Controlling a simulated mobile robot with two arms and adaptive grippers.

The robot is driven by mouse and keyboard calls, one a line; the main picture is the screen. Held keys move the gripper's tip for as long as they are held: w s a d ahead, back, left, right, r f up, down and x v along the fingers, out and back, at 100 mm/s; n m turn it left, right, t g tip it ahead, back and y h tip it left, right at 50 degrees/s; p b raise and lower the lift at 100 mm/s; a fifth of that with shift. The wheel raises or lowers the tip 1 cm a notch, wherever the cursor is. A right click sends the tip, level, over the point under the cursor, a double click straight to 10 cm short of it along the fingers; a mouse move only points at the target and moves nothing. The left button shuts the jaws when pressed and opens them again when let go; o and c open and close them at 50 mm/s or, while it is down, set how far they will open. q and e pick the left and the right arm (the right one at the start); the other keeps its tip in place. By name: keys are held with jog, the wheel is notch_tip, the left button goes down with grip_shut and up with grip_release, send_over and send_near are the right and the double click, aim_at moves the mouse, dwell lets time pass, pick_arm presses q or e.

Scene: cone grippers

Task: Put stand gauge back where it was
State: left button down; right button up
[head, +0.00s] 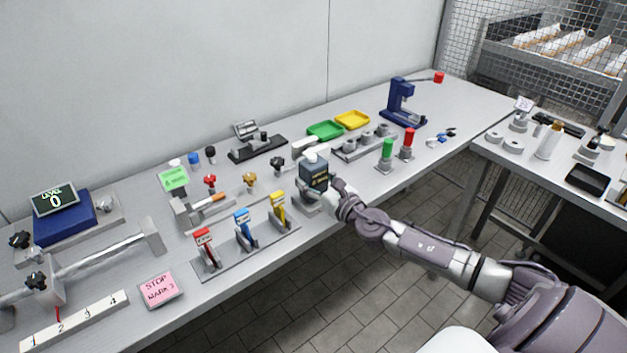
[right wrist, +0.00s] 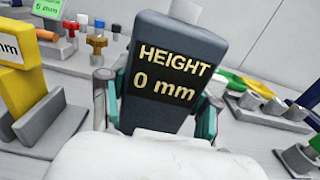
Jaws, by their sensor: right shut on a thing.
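The stand gauge (head: 313,170) is a dark grey block with a display, near the front edge of the long bench, around its middle. In the right wrist view the stand gauge (right wrist: 165,75) fills the centre, and its display reads "HEIGHT 0 mm". My right gripper (head: 324,187) reaches it from the right front. In the right wrist view the gripper's fingers (right wrist: 155,100) lie on both sides of the block, shut on it. The gauge leans slightly in that view. A grey base shows below it; whether it bears on the bench is hard to tell. My left gripper is out of view.
A rack of red, blue and yellow gauges (head: 245,243) stands just left. Grey fixtures (head: 360,143), green and red cylinders (head: 388,150) and a blue press (head: 402,103) stand to the right. Green (head: 325,131) and yellow trays (head: 352,120) lie behind.

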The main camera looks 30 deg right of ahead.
jog(key=shift+f, duration=0.15)
jog(key=o, duration=1.5)
jog(key=shift+c, duration=0.2)
jog(key=shift+r, duration=0.35)
jog(key=s+b, duration=0.2)
jog(key=s, duration=1)
jog(key=shift+d+f, duration=0.15)
jog(key=shift+d, duration=0.3)
